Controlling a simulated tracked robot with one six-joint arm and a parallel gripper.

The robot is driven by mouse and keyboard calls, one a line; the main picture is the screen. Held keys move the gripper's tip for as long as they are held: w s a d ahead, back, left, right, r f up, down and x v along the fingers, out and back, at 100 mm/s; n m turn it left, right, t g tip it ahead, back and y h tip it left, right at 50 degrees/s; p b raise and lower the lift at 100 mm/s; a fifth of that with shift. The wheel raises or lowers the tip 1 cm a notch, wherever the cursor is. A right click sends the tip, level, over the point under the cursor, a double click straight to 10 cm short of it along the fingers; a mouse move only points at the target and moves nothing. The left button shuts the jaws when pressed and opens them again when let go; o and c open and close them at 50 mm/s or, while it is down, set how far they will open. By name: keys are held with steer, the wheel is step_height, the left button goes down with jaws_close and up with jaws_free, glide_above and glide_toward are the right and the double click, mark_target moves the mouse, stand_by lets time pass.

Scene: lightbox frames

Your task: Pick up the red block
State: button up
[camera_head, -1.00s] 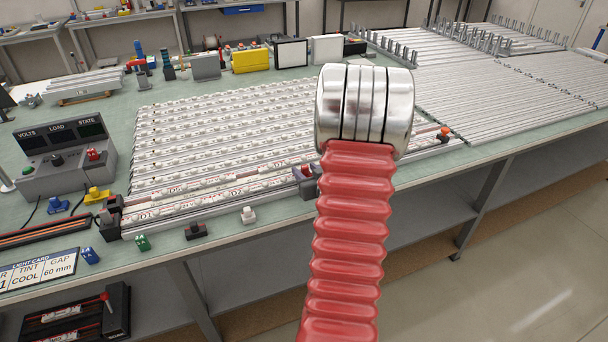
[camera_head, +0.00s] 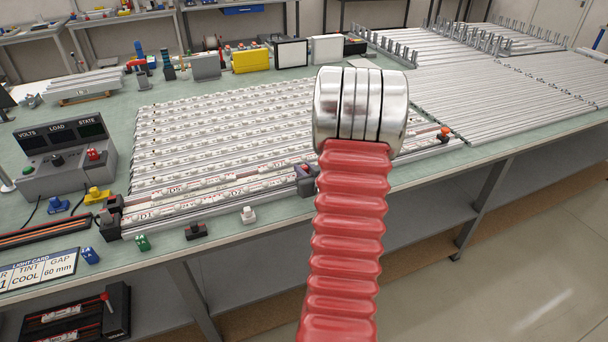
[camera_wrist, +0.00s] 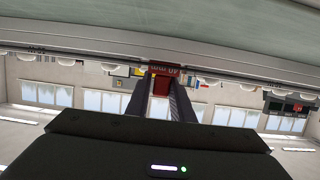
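In the wrist view, which is upside down, a red block (camera_wrist: 161,83) with blurred lettering on its upper part shows between the tips of my gripper's two dark fingers (camera_wrist: 163,88). The fingers flank it; I cannot tell whether they touch it.
A green bench (camera_head: 225,229) carries rows of white strips. Blue, yellow, green, white and black blocks lie along its front left. A grey meter box (camera_head: 62,160) with a red knob (camera_head: 96,154) stands left. Metal rails (camera_head: 510,90) cover the right. Open floor lies front right.

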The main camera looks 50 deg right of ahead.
mark_target(304, 166)
jaws_close()
step_height(304, 166, up, 10)
stand_by(0.9)
